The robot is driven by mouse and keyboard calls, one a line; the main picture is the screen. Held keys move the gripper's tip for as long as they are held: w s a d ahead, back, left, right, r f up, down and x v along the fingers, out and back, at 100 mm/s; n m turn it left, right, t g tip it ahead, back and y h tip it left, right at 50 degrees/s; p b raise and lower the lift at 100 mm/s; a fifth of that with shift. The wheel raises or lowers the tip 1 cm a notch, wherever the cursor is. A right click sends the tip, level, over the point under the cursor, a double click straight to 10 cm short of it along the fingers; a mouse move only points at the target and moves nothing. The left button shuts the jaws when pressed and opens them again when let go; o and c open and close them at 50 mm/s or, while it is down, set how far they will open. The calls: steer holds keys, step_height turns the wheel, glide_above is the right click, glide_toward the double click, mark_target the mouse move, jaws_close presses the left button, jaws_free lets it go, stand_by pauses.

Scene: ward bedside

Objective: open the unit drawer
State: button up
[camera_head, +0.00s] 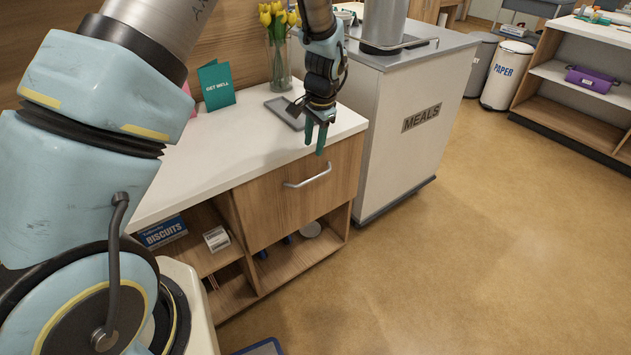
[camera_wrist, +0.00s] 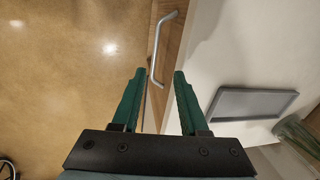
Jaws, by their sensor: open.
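The unit drawer (camera_head: 268,202) has a wooden front and looks shut, flush under the white top. Its silver bar handle (camera_head: 308,178) runs across the front. My gripper (camera_head: 318,138) hangs above the front edge of the unit's top, higher than the handle and apart from it. In the wrist view, the green fingers of my gripper (camera_wrist: 157,75) are spread with nothing between them. The handle (camera_wrist: 156,48) shows beyond the fingertips, nearer the left finger. The drawer front shows there only as a narrow wooden strip (camera_wrist: 172,45).
On the white top (camera_head: 190,178) stand a green card (camera_head: 216,84), a vase of tulips (camera_head: 279,60) and a grey tray (camera_head: 287,110). Open shelves below hold a biscuit box (camera_head: 163,232). A meals cart (camera_head: 415,130) stands at the right.

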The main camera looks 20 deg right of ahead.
mark_target(316, 178)
steer(key=f, duration=0.4)
steer(key=w+f+p, duration=0.1)
steer(key=f, duration=0.2)
steer(key=d+f+p, duration=0.1)
steer(key=f, duration=0.3)
steer(key=shift+w+f, duration=0.2)
steer(key=shift+f, duration=0.15)
steer(key=shift+c, duration=0.3)
jaws_close()
stand_by(0.7)
